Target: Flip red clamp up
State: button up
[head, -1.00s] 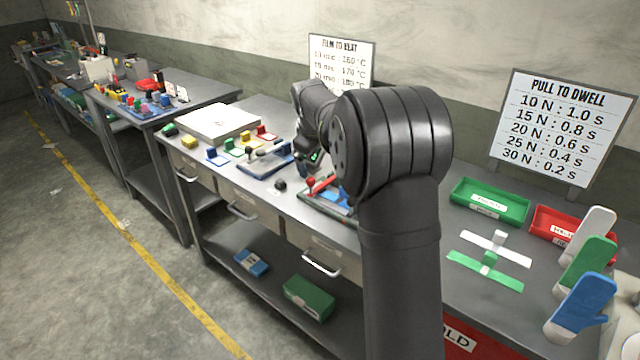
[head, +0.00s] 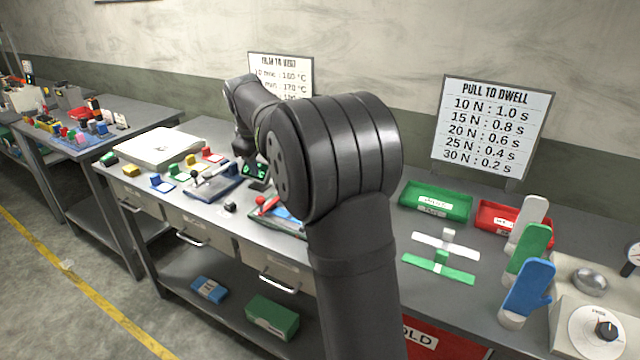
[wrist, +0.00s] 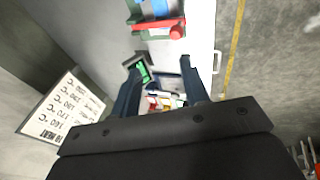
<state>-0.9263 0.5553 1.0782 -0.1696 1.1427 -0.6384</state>
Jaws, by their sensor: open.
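The red clamp (head: 267,203) is a red lever with a round knob, set on a fixture with a blue part beside it. In the head view my arm hides part of this fixture. In the wrist view the red clamp (wrist: 160,27) lies across the fixture near the top, beyond my fingertips, with its knob at the right end. My gripper (wrist: 162,78) is open, its two dark fingers apart and clear of the clamp. In the head view my gripper is mostly hidden behind my arm, over the back of the bench.
A dark device with a green display (head: 254,170) stands behind the clamp; it shows beside my left finger in the wrist view (wrist: 143,72). A blue-based fixture (head: 213,185) with a dark lever is to the left. Green (head: 436,213) and red trays are right.

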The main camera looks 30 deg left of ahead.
jog(key=shift+s+f, duration=0.1)
jog(key=shift+f, duration=0.2)
jog(key=c, duration=0.4)
jog(key=s+f+n+t+h, duration=0.1)
jog(key=f+n, duration=0.1)
jog(key=f, duration=0.1)
jog(key=s+f+n+t+h, duration=0.1)
jog(key=f+n+h, duration=0.1)
jog(key=f, duration=0.2)
jog(key=s+f+n+t+h, duration=0.1)
jog(key=f+n+t, duration=0.1)
jog(key=f+n, duration=0.1)
jog(key=shift+s+d+f, duration=0.15)
jog(key=shift+s+f, duration=0.2)
jog(key=shift+f, duration=0.35)
grip_shut()
jog(key=s+a+f+n+t+y, duration=0.1)
jog(key=s+a+f+n+t, duration=0.3)
jog(key=n, duration=0.6)
jog(key=shift+s+f+n+t+y, duration=0.3)
jog(key=shift+s+f+t+y, duration=0.1)
jog(key=shift+s+f+t, duration=0.75)
jog(key=shift+s+r, duration=0.1)
jog(key=shift+r, duration=0.05)
